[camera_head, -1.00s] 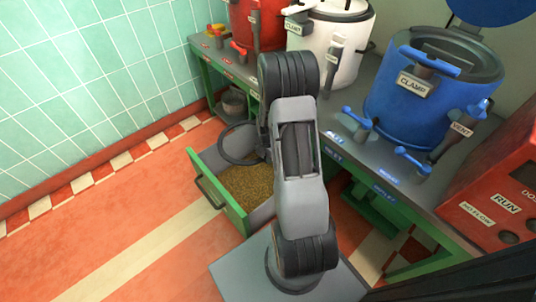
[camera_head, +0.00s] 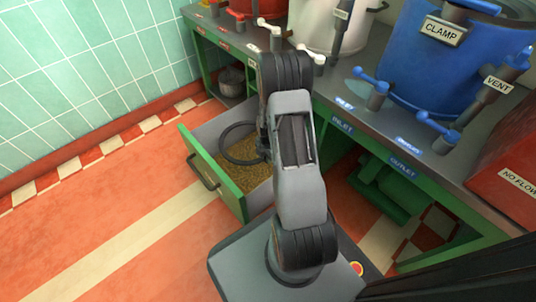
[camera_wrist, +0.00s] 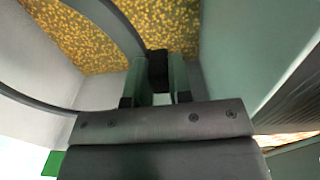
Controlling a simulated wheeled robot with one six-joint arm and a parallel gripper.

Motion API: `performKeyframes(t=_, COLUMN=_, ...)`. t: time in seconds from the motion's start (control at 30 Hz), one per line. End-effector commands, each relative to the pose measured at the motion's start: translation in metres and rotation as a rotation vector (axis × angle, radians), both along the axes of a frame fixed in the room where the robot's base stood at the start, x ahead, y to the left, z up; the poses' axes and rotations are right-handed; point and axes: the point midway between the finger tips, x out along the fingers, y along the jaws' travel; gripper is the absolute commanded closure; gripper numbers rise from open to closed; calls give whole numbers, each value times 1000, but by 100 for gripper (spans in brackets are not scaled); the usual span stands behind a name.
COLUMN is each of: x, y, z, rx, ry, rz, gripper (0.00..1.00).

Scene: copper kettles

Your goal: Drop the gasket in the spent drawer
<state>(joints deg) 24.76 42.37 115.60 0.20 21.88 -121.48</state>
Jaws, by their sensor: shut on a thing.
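The gasket (camera_head: 221,149) is a large dark ring. It hangs over the open green-fronted drawer (camera_head: 213,176), whose grey walls enclose a bed of golden-brown granules. My gripper (camera_head: 264,148) is partly hidden by my arm in the head view and holds the ring at its right side. In the wrist view my gripper (camera_wrist: 158,78) is shut on a black section of the gasket (camera_wrist: 122,28), with its arcs running up and left above the granules. The gap between ring and granules is hard to judge. No label shows on the drawer.
The green bench (camera_head: 345,125) carries a red kettle (camera_head: 258,8), a white kettle (camera_head: 312,25) and a blue kettle (camera_head: 425,60), with valve handles along its front. A red box (camera_head: 505,180) stands at right. Open floor (camera_head: 110,235) lies left of the drawer.

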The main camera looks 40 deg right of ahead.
Motion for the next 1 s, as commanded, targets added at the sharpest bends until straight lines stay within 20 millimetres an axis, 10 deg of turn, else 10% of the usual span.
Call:
performKeyframes(t=0.5, x=0, y=0, z=-71, rx=1, ry=1, rz=0, gripper=100)
performKeyframes(t=1.0, x=0, y=0, z=-89, rx=0, ry=-1, rz=0, gripper=100)
